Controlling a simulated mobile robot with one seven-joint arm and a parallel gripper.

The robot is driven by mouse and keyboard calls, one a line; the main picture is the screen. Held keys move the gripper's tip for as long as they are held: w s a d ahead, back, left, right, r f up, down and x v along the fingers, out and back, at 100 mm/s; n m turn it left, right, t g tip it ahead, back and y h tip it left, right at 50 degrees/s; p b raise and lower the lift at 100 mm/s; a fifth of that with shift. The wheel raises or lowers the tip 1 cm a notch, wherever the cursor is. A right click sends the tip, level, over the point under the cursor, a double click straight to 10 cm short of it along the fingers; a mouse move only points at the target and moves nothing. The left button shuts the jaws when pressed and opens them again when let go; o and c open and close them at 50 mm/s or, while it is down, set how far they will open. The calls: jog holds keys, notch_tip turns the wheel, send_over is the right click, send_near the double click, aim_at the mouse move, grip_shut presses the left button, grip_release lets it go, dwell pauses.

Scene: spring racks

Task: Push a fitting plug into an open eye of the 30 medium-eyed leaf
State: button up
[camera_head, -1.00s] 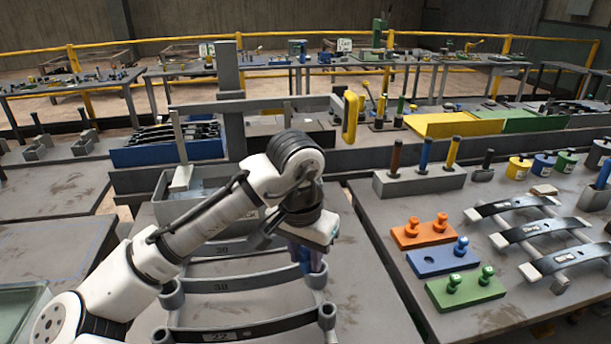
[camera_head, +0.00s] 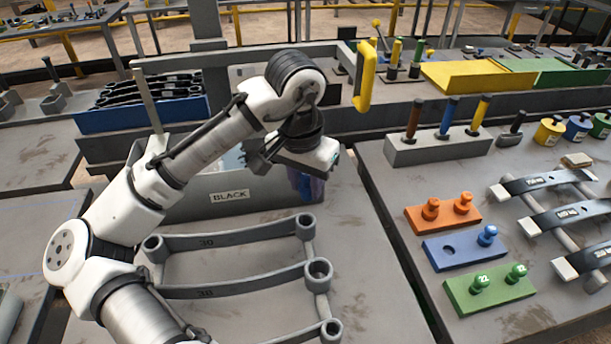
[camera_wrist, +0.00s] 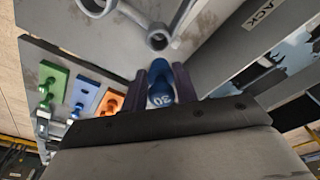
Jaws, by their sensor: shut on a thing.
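My gripper (camera_head: 306,198) is shut on a blue plug (camera_wrist: 161,97) marked 30, seen between the dark fingers in the wrist view. In the head view the fingers hang behind the right eye (camera_head: 305,221) of the leaf marked 30 (camera_head: 240,241), apart from it. That eye looks open. The leaf's left eye (camera_head: 153,244) is beside my arm. A leaf marked 38 (camera_head: 235,291) lies in front, with a wider open right eye (camera_head: 319,268). A third leaf's eye (camera_head: 331,329) shows at the bottom edge. An eye (camera_wrist: 158,39) also appears ahead of the plug in the wrist view.
A grey bin labelled BLACK (camera_head: 185,205) stands behind the leaves. On the right table are an orange plate (camera_head: 440,219) and a green plate (camera_head: 490,293) with two plugs each, and a blue plate (camera_head: 465,256) with one plug and an empty hole. A yellow handle (camera_head: 364,80) stands behind.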

aim_at(305, 200)
jog(key=shift+s+a, duration=0.1)
jog(key=shift+s, duration=0.1)
jog(key=shift+f, duration=0.35)
jog(key=shift+f+b, duration=1.45)
jog(key=shift+f, duration=0.9)
jog(key=shift+p, duration=0.65)
jog(key=shift+f+b, duration=0.4)
jog(key=shift+f, duration=0.3)
dwell(0.3)
